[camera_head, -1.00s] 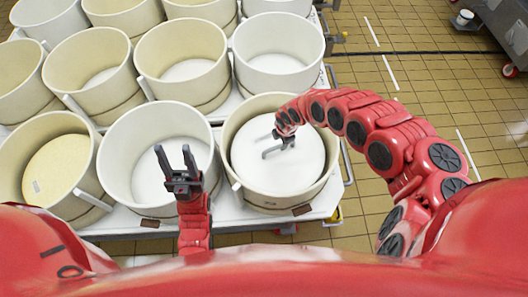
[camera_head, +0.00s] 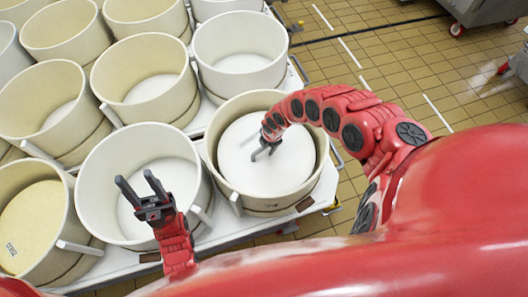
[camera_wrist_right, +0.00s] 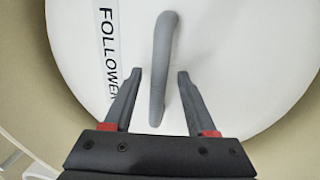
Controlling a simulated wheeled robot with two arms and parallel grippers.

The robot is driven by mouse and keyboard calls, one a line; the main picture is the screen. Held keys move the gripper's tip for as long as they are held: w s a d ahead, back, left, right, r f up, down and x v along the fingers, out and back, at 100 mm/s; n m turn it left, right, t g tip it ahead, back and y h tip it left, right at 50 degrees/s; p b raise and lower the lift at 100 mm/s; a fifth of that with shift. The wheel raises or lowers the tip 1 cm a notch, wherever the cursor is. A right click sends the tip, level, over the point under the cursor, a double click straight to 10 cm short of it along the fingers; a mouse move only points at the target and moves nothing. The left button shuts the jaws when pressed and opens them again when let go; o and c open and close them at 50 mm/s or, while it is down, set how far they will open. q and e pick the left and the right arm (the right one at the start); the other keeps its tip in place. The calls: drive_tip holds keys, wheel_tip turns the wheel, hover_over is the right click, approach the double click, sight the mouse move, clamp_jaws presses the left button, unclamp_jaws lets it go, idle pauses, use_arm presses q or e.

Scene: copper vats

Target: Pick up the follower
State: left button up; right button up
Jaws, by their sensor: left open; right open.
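The follower (camera_head: 290,172) is a white round disc sitting inside the front right vat (camera_head: 222,108) in the head view. In the right wrist view the follower (camera_wrist_right: 218,50) carries a "FOLLOWER" label (camera_wrist_right: 108,50) and a grey bar handle (camera_wrist_right: 162,65). My right gripper (camera_head: 265,152) is over the follower at its handle. In the right wrist view the open fingers of my right gripper (camera_wrist_right: 158,78) lie on either side of the handle's lower part, with gaps showing. My left gripper (camera_head: 138,186) is open and empty, above the front middle vat.
Several cream vats stand in rows on white platforms; the front middle vat (camera_head: 95,190) looks empty. The front left vat (camera_head: 62,212) holds a yellowish disc (camera_head: 35,225). Tiled floor (camera_head: 400,70) is clear at the right, with metal equipment (camera_head: 478,10) at the far right.

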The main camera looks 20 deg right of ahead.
drive_tip(key=shift+s, duration=0.1)
drive_tip(key=shift+c, duration=1.1)
drive_tip(key=shift+a, duration=0.25)
clamp_jaws()
drive_tip(key=shift+d, duration=0.1)
